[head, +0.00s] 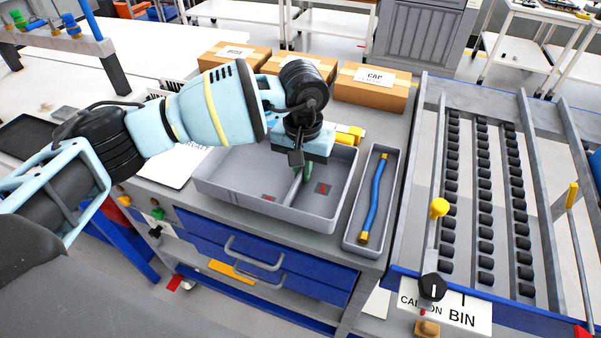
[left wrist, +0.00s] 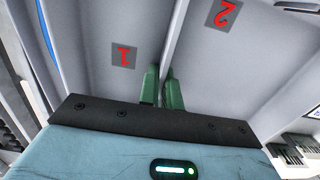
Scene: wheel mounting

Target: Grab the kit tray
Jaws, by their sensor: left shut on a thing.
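The kit tray (head: 222,189) is a grey open box on the workbench, split by a divider into compartments. Red numbers 1 and 2 show on its floor in the left wrist view (left wrist: 205,80). My left gripper (head: 303,172) reaches down into the tray from above. Its green fingers (left wrist: 161,88) are shut on the tray's divider (left wrist: 174,40), one finger on each side. Both compartments look empty where I can see them. The arm hides part of the tray's back side. My right gripper is in neither view.
A narrow grey tray (head: 349,240) with a blue hose (head: 375,200) stands close on the right. Cardboard boxes (head: 369,90) line the back of the bench. A roller conveyor (head: 485,200) lies to the right. Drawers (head: 270,262) are below the front edge.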

